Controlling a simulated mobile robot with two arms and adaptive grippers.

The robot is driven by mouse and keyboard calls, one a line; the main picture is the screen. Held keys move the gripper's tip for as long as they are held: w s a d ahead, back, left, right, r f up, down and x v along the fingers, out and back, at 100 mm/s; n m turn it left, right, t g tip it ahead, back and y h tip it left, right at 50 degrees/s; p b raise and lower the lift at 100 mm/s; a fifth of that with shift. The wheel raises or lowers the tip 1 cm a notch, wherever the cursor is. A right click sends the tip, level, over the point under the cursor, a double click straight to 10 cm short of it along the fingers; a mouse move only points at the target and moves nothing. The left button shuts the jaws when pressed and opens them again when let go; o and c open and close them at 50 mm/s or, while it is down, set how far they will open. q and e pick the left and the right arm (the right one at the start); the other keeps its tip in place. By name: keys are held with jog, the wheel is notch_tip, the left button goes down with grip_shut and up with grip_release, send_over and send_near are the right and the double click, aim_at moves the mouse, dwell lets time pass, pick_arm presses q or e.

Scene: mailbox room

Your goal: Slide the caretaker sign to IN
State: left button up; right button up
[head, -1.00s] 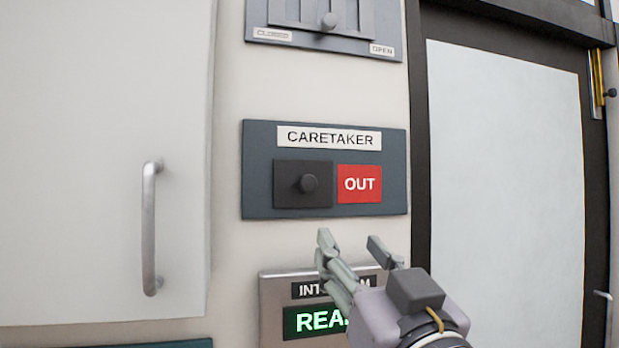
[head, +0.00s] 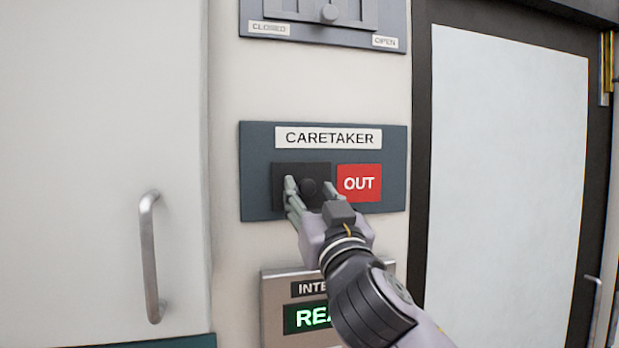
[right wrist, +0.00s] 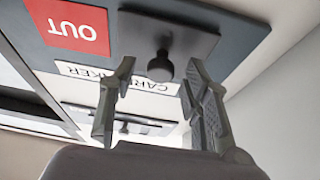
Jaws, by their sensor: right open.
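The caretaker sign (head: 258,195) is a dark blue-grey wall panel with a white CARETAKER label (head: 328,138). Its black slider plate (head: 288,168) covers the left half, and a red OUT field (head: 359,183) shows on the right. A round black knob (head: 308,187) sticks out of the plate; it also shows in the right wrist view (right wrist: 160,68). My right gripper (head: 311,185) is open in front of the plate, with its fingers to either side of the knob in the head view. In the right wrist view the knob appears between the fingertips, apart from both. My left gripper is out of view.
Below the sign is a metal intercom panel (head: 273,314) with a green display, partly hidden by my right arm. Above is a grey CLOSED/OPEN slider panel (head: 325,34). A cabinet door with a metal handle (head: 149,257) stands left, and a dark-framed door (head: 505,180) right.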

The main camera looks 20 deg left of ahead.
jog(key=shift+w+a+r, duration=0.2)
jog(key=shift+w+a, duration=0.1)
jog(key=shift+w, duration=0.05)
jog(key=shift+c, duration=0.6)
grip_shut()
